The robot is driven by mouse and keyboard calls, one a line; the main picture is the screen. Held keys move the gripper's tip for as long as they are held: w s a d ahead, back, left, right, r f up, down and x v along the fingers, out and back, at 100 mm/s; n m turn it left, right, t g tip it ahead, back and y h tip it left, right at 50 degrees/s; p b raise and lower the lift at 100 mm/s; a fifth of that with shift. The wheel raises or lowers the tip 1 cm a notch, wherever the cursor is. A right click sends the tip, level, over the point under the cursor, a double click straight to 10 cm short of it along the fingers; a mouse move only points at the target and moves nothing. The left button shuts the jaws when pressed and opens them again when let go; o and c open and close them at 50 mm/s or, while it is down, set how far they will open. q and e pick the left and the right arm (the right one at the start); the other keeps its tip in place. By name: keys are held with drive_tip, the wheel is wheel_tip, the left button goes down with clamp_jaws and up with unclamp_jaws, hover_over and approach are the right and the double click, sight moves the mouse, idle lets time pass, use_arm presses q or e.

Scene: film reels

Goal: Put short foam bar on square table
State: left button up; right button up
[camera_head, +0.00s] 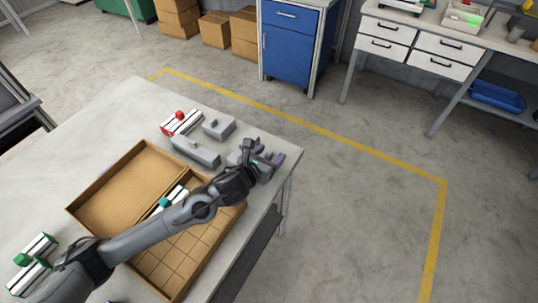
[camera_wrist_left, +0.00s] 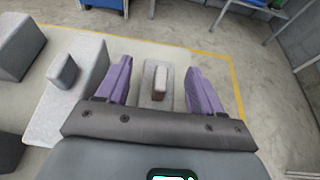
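Several grey foam blocks with raised knobs lie on the pale table (camera_head: 108,108) near its far right corner: a longer one (camera_head: 195,152) and a stubbier one (camera_head: 219,127). My left gripper (camera_head: 264,160) is low over the corner beside them. In the wrist view its purple fingers (camera_wrist_left: 158,66) are open, one on each side of a small grey foam bar (camera_wrist_left: 160,98) with an upright knob. The fingers look apart from the knob. In the head view my gripper mostly hides this bar. I cannot tell its full length. My right gripper is not in view.
A divided cardboard tray (camera_head: 105,180) lies under my left forearm. Red-and-white pieces (camera_head: 181,123) lie behind the foam blocks, and green-and-white ones (camera_head: 38,247) at the lower left. A blue cabinet (camera_head: 288,45) and a drawer workbench (camera_head: 440,45) stand beyond open floor.

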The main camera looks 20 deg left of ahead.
use_arm(q)
drive_tip(key=shift+r, duration=0.2)
drive_tip(key=shift+s+r, duration=0.1)
drive_tip(key=shift+s, duration=0.1)
drive_tip(key=p+v, duration=0.1)
drive_tip(key=v, duration=1)
drive_tip(key=shift+s, duration=0.3)
drive_tip(key=shift+r, duration=0.2)
